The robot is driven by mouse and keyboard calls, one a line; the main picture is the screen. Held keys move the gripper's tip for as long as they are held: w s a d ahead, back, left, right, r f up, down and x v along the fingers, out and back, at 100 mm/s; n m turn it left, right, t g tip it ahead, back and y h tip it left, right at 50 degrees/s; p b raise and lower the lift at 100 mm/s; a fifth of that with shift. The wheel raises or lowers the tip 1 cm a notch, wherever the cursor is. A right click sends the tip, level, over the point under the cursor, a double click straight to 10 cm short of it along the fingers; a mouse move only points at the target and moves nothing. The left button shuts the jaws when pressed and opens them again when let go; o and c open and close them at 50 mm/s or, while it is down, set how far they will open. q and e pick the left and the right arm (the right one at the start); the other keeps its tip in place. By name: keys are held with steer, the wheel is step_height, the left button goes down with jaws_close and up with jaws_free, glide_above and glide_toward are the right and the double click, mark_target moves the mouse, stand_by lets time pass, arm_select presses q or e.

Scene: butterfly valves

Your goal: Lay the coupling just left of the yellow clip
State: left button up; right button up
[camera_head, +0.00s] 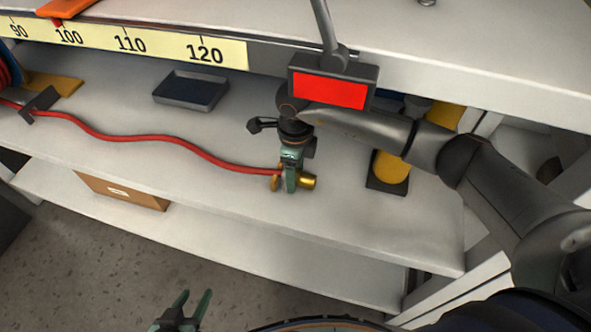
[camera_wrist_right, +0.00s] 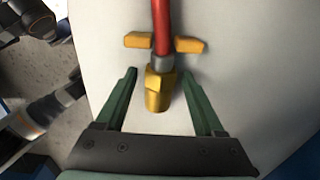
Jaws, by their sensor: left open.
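The brass coupling (camera_head: 307,181) is at the right end of a red hose (camera_head: 150,137) on the white shelf. The yellow clip (camera_head: 277,183) appears to be the two prongs just left of the coupling, with the hose between them. In the right wrist view the coupling (camera_wrist_right: 160,88) lies between the apart fingers of my right gripper (camera_wrist_right: 160,74), with gaps on both sides, and one clip prong (camera_wrist_right: 189,45) shows beyond. My right gripper (camera_head: 291,180) is over the coupling in the head view. My left gripper (camera_head: 193,303) is open and empty, low in front of the shelf.
A dark tray (camera_head: 191,90) sits behind the hose. A yellow cylinder on a dark base (camera_head: 386,185) stands to the right. A red-faced box (camera_head: 328,90) hangs above my right wrist. The number scale (camera_head: 150,45) runs along the upper shelf edge.

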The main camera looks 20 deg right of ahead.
jaws_close()
stand_by(0.3)
steer(key=shift+c, duration=2.3)
jaws_free()
jaws_close()
steer(key=shift+r, duration=0.2)
steer(key=shift+r+p, duration=0.75)
steer(key=shift+r, duration=0.1)
steer(key=shift+r+p, duration=1.4)
steer(key=shift+r, duration=0.7)
